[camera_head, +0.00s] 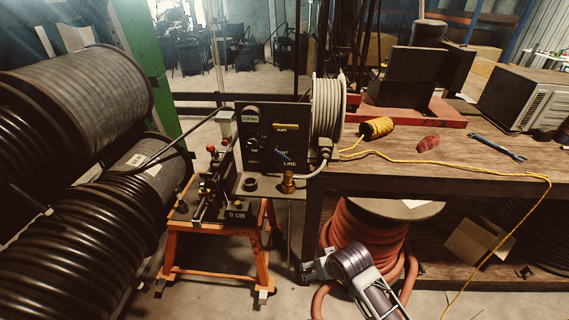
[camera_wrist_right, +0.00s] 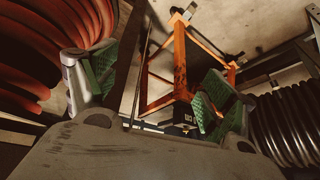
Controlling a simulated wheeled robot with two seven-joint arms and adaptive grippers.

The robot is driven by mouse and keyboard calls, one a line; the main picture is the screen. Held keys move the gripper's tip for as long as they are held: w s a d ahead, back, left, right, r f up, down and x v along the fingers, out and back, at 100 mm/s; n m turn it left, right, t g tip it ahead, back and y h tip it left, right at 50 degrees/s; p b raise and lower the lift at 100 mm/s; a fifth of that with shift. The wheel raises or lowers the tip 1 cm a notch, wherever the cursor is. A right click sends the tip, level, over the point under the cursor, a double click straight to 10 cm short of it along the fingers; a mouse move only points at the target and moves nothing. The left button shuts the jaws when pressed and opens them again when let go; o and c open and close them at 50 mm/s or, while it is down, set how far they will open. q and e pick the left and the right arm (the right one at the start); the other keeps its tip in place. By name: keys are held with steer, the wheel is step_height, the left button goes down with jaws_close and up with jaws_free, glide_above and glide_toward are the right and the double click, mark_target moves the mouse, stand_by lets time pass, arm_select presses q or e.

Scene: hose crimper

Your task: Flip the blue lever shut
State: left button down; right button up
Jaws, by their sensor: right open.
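The black control panel (camera_head: 268,148) stands on the hose crimper bench. A small blue lever (camera_head: 283,156) sits low on its face, just above the "LINE" label, and looks slanted. A yellow lever (camera_head: 286,127) is above it. My right gripper (camera_head: 312,268) is low in front of the workbench, below and to the right of the panel, and apart from it. In the right wrist view my right gripper (camera_wrist_right: 152,90) is open, its green-padded fingers spread with nothing between them. The blue lever cannot be made out there. My left gripper is not in view.
The orange stand (camera_head: 214,247) carries the crimper. A reel of red hose (camera_head: 368,232) is beside my right gripper under the workbench (camera_head: 465,185). Large black hose reels (camera_head: 75,235) fill the left. Yellow cord (camera_head: 377,127) and a wrench (camera_head: 498,148) lie on the bench.

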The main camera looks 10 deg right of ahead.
steer(key=w+a+r+m+t+y, duration=0.1)
steer(key=w+a+r+m+t, duration=0.1)
steer(key=w+r, duration=0.55)
steer(key=w+a+r+m+t, duration=0.1)
steer(key=w+r, duration=0.3)
steer(key=r, duration=0.6)
steer(key=m+t, duration=0.3)
steer(key=m, duration=0.1)
glide_toward(283, 155)
steer(key=d+v, duration=0.1)
steer(key=v, duration=0.4)
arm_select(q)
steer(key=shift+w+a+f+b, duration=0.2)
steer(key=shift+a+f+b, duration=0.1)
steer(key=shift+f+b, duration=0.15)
arm_select(e)
steer(key=shift+w+d+y, duration=0.1)
steer(key=shift+w+y, duration=0.1)
steer(key=shift+y, duration=0.3)
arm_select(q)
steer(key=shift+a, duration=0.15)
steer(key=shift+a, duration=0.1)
